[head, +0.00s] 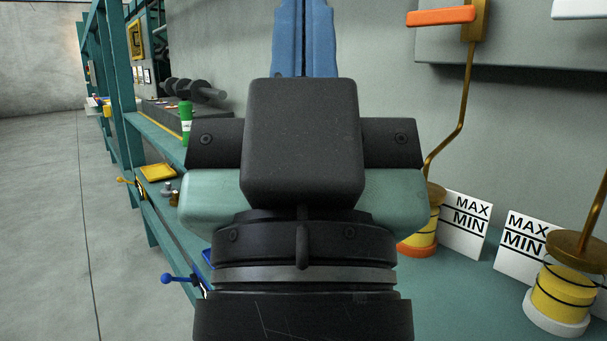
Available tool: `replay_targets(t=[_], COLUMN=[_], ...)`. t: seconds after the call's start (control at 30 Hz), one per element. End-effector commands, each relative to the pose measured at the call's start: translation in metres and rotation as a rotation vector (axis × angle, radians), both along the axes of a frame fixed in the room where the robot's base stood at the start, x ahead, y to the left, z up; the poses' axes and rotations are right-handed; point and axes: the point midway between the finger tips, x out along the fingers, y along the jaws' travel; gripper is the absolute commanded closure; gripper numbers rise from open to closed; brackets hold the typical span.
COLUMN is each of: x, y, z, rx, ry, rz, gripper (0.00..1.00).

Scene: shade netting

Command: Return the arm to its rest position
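My gripper (304,38) is in the middle of the head view, close to the camera. Its two blue fingers point up and away, side by side with only a thin seam between them. They look shut, and nothing shows between them. The fingertips run past the top edge of the view. My dark wrist and the gripper's body fill the middle and lower middle. They hide part of the teal bench (460,300) and the wall behind.
At right, two yellow spools (560,295) (421,232) with brass rods stand on the bench by white MAX/MIN cards (465,222) (520,245). A green bottle (186,120), a yellow tray (157,172) and a blue-knobbed lever (180,279) are at left. The floor (40,220) beyond is clear.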

Motion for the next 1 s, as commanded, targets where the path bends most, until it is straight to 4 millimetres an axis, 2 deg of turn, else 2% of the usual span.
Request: replay_targets(t=[0.03,0.27,0.8,1.0], x=[0.0,0.001,0.002,0.002], y=[0.0,0.0,0.001,0.001], z=[0.02,0.076,0.242,0.29], rx=[-0.002,0.003,0.005,0.005], ry=[0.001,0.0,-0.001,-0.001], rz=[-0.004,0.006,0.011,0.012], gripper=[1.0,1.0,1.0,1.0])
